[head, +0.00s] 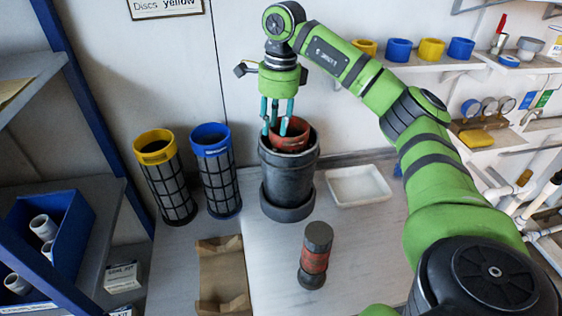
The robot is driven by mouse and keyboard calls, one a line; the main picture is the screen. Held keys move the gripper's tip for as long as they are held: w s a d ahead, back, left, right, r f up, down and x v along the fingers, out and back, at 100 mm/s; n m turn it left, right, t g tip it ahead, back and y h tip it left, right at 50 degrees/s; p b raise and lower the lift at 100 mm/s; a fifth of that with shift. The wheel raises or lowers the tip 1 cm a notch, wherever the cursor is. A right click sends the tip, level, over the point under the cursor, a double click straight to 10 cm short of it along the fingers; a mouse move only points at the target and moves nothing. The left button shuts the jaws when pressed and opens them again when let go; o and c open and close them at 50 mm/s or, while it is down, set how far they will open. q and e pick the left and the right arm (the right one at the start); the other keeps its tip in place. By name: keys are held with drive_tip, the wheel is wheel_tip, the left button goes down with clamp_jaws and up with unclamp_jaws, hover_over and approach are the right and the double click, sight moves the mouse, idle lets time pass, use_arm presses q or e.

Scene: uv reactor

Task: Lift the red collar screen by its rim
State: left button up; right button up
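The red collar screen (291,139) sits inside the top of a dark grey cylindrical housing (290,172), with its red rim showing above the housing's mouth. My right gripper (275,132) points down at the left side of that rim. Its teal fingers are apart, one at the outer left side and one over the collar's opening. I cannot tell whether the fingers touch the rim. My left gripper is not in view.
A yellow-collared screen (167,182) and a blue-collared screen (217,175) stand left of the housing. A white tray (358,187) lies to its right. A dark cylinder with a red band (315,258) and a brown cradle (222,280) are in front.

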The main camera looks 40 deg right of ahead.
drive_tip(key=shift+m+g+h, duration=0.3)
drive_tip(key=shift+h, duration=0.1)
drive_tip(key=shift+s+d+f+p, duration=0.2)
drive_tip(key=shift+d+f, duration=0.35)
drive_tip(key=shift+f, duration=0.35)
drive_tip(key=shift+s+d+f+p, duration=0.1)
drive_tip(key=shift+s+d+f, duration=0.15)
drive_tip(key=shift+d+f, duration=0.5)
drive_tip(key=shift+s+d+f+p, duration=0.1)
drive_tip(key=shift+s+d+f, duration=0.15)
drive_tip(key=shift+f, duration=0.85)
clamp_jaws()
drive_tip(key=shift+w, duration=0.1)
